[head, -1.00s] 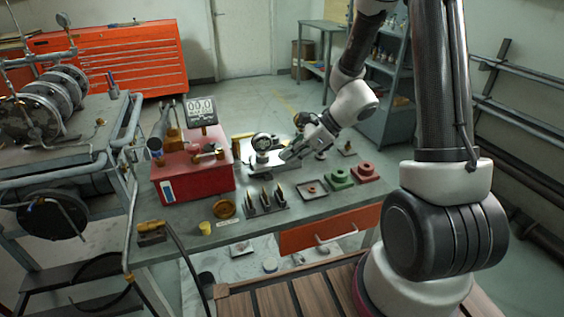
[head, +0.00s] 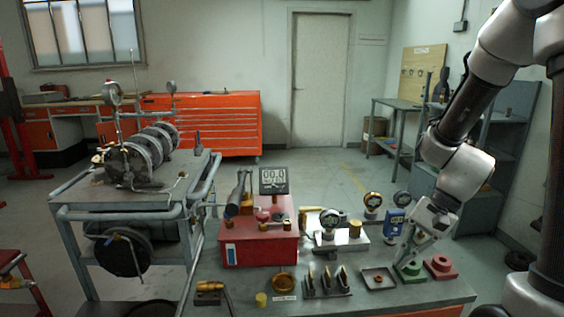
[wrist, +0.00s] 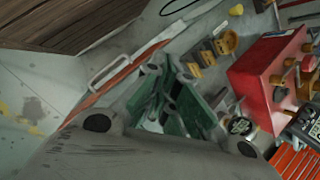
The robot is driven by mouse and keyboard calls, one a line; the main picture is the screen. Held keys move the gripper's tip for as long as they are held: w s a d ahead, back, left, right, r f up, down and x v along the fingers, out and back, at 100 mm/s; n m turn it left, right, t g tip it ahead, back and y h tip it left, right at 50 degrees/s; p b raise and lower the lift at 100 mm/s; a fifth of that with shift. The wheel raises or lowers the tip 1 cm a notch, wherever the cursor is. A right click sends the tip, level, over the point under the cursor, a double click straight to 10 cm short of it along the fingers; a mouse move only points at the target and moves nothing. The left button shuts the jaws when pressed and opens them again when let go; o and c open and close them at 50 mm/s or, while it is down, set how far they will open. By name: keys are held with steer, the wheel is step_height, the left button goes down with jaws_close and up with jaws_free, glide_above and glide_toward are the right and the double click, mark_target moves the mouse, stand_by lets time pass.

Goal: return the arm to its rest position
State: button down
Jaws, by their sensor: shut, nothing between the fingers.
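My arm reaches down from the upper right of the head view, bent at the elbow. My gripper (head: 405,258) points down at the right part of the grey workbench (head: 440,291). Its fingers are shut with nothing between them. In the head view the fingertips overlap the green block (head: 409,271); I cannot tell whether they touch it. In the wrist view the gripper body fills the lower middle, with the workbench beyond it.
A red block (head: 439,267) and a square tray (head: 378,279) flank the green block. Gauges (head: 372,203) and a blue device (head: 393,224) stand behind. A red box (head: 258,248) with a display is further left. A pipe cart (head: 70,205) stands left; floor behind is open.

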steer(key=s+d+r+n+t+h, duration=0.2)
steer(key=s+d+r+n, duration=0.2)
steer(key=r, duration=0.4)
steer(key=s+d+r+n+t+h, duration=0.3)
steer(key=s+d+r+n, duration=0.1)
steer(key=r, duration=0.5)
steer(key=shift+s+d+n+h, duration=0.25)
steer(key=shift+s+n, duration=0.35)
steer(key=shift+s, duration=0.4)
